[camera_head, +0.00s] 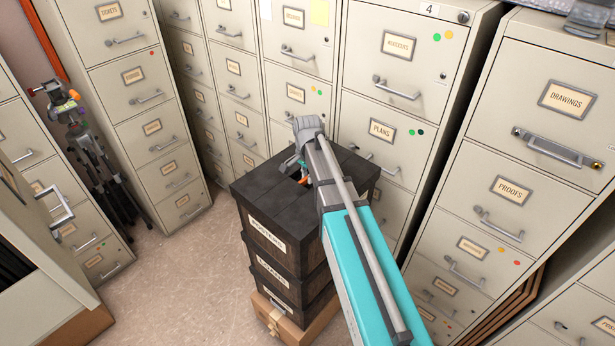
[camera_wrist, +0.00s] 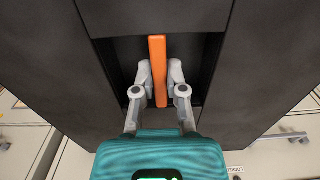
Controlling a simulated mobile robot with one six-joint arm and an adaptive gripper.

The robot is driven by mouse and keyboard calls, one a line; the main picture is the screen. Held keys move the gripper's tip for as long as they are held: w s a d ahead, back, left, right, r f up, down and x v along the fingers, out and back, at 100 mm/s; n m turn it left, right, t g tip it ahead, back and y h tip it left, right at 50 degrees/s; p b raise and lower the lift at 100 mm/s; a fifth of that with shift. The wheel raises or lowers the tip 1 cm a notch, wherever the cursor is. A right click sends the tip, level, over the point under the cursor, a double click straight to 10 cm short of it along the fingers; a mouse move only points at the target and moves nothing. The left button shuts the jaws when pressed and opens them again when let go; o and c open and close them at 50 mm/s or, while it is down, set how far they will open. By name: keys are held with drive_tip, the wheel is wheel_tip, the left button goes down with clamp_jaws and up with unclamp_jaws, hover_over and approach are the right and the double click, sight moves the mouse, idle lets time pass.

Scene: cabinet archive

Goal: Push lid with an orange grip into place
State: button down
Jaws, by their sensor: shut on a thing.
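The orange grip (camera_wrist: 157,72) of the lid stands upright between my fingers in the wrist view. My gripper (camera_wrist: 158,82) is shut on the orange grip, one grey finger on each side. The lid itself is dark and hard to tell from the recess around the grip. The dark box stack (camera_head: 255,197) has an opening in its top, where my fingertips and the grip are. I cannot tell how deep the lid sits.
The dark stack stands on a brown box (camera_head: 275,318) on the floor. Filing cabinets (camera_head: 390,60) stand close behind and to the right (camera_head: 510,190). A tripod (camera_head: 95,160) stands at the left. Free floor (camera_head: 180,285) lies left of the stack.

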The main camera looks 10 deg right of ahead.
drive_tip(key=shift+f, duration=0.25)
drive_tip(key=c, duration=0.6)
unclamp_jaws()
drive_tip(key=shift+o, duration=0.2)
drive_tip(key=o, duration=0.4)
drive_tip(key=shift+o, duration=0.2)
drive_tip(key=shift+r, duration=0.15)
drive_tip(key=shift+r+p, duration=2.75)
drive_tip(key=shift+r, duration=0.1)
drive_tip(key=shift+s, duration=0.1)
